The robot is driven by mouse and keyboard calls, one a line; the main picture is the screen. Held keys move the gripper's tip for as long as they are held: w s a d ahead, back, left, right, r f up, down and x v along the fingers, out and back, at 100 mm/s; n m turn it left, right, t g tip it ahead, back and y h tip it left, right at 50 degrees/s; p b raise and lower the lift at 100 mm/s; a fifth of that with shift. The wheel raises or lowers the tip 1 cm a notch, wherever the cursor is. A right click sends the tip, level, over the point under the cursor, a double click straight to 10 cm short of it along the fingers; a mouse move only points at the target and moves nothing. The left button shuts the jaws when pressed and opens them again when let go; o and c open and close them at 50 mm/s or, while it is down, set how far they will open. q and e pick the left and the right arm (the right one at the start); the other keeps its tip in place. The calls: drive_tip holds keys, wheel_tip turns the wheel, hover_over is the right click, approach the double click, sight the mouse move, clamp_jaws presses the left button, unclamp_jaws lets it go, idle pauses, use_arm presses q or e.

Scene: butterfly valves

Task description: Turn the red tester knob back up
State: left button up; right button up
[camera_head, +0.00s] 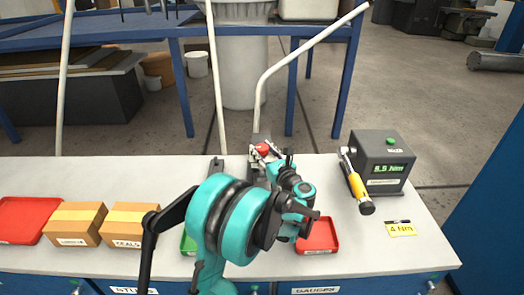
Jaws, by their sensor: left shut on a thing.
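The red tester knob (263,149) shows as a small red spot on a dark fixture at the back edge of the bench, left of the picture's middle right. My left arm reaches up to it from below, its teal links covering much of the fixture. My left gripper (268,157) is at the knob and shut on it; its fingertips are small and partly hidden by the wrist. The knob's exact turn angle cannot be told. My right gripper is not in view.
A dark meter box (382,163) with a green display stands at the right, a yellow-handled wrench (357,187) against it. A red tray (318,236) lies right of my arm. Cardboard boxes (75,222) stand at the left. A pale pipe (300,52) rises behind the fixture.

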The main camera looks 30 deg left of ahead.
sight(261, 147)
use_arm(q)
drive_tip(key=n+g+y, duration=0.1)
drive_tip(key=n+g, duration=0.1)
drive_tip(key=g, duration=0.1)
drive_tip(key=n+g+y, duration=0.1)
drive_tip(key=n+g, duration=0.1)
drive_tip(key=g, duration=0.1)
drive_tip(key=shift+w+n+g+y, duration=0.15)
drive_tip(key=shift+n+g+y, duration=0.15)
drive_tip(key=shift+g, duration=0.1)
drive_tip(key=shift+a+n+g+p, duration=0.1)
drive_tip(key=shift+n+g+p, duration=0.35)
drive_tip(key=shift+n+g, duration=1.2)
drive_tip(key=shift+n+g+p, duration=0.4)
drive_tip(key=shift+n+g, duration=0.55)
drive_tip(key=shift+g, duration=1.4)
drive_tip(key=o, duration=1)
drive_tip(key=shift+o, duration=0.9)
drive_tip(key=shift+a, duration=0.1)
wheel_tip(261, 147, up, 10)
